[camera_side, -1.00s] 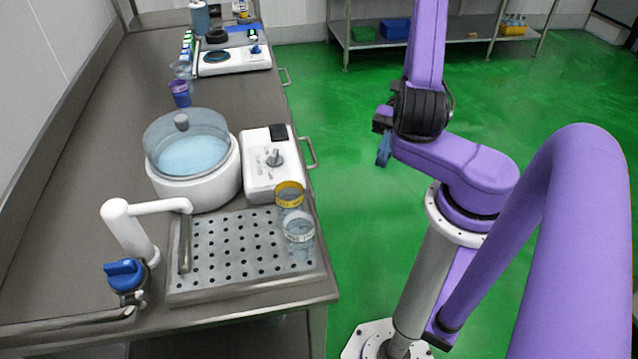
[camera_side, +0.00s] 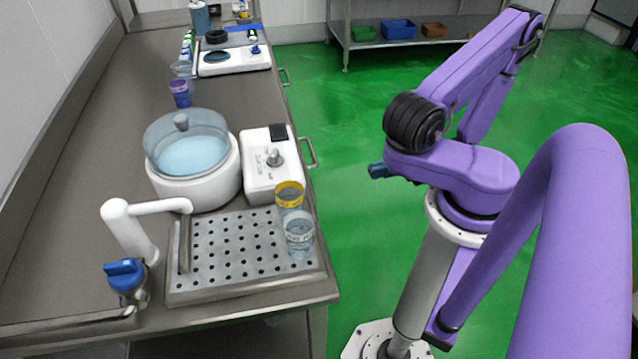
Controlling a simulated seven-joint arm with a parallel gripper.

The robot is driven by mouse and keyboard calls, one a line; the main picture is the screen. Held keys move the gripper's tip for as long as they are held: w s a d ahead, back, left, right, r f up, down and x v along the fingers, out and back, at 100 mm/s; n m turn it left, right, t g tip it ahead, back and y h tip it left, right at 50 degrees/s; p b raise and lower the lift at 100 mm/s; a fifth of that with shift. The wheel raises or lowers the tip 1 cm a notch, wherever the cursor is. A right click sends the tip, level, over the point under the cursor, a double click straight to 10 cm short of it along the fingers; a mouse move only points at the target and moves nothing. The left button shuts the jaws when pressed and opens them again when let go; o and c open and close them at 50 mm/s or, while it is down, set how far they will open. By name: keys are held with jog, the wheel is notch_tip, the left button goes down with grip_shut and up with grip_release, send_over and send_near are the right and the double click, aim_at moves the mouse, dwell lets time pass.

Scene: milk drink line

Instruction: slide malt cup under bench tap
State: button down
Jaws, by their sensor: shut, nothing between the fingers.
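Two clear cups stand at the right edge of the perforated drip tray (camera_side: 235,285): a yellow-banded cup (camera_side: 290,196) behind and a white-banded cup (camera_side: 299,235) in front. The lettering is too small to tell which is the malt cup. The white bench tap (camera_side: 130,228) stands left of the tray, its spout reaching right over the tray's back left corner. Its blue knob (camera_side: 125,273) is at the front. My gripper (camera_side: 378,171) is off the bench over the floor, right of the cups, shut and empty. Most of it is hidden behind my arm.
A round white bath with a clear lid (camera_side: 187,160) and a white control box (camera_side: 270,165) stand behind the tray. A purple cup (camera_side: 180,94) and a white scale (camera_side: 234,62) are farther back. The tray's middle is clear.

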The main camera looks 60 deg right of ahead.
send_near(278, 194)
jog(key=a, duration=0.1)
jog(key=a+r, duration=0.1)
jog(key=shift+a+r, duration=0.15)
jog(key=shift+a, duration=0.25)
dwell(0.5)
jog(key=shift+x, duration=5.25)
jog(key=shift+d, duration=0.15)
jog(key=v, duration=1.4)
jog(key=shift+n+g+y, duration=0.3)
jog(key=x, duration=0.4)
jog(key=w+d+f+x, duration=0.1)
jog(key=x, duration=0.4)
jog(key=w+f+x, duration=0.1)
jog(key=x, duration=0.4)
jog(key=shift+w+d+f, duration=0.1)
jog(key=shift+d, duration=0.15)
jog(key=shift+x, duration=3.65)
